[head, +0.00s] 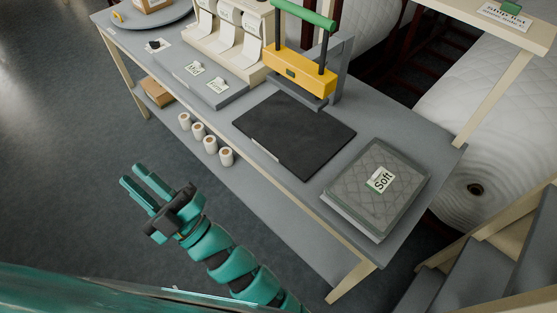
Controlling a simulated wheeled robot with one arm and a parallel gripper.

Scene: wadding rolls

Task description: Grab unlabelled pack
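My gripper (131,176) is at the lower left, over the floor in front of the bench. Its two teal fingers are apart with nothing between them. A grey quilted pad in a shallow tray (349,222) lies at the bench's right end with a card reading "Soft" (380,180). Two small cards, one seemingly reading "Mid" (194,69), stand on a grey tray (225,98) farther left. I cannot make out an unlabelled pack for certain. My gripper is clear of the bench and touches nothing.
A yellow press (300,72) with a green handle stands behind a dark flat plate (290,135) on the bench (300,195). Several white rolls (211,145) stand along its front side. A brown box (155,92) sits low at left. Large quilted rolls (490,110) are behind. Left floor is clear.

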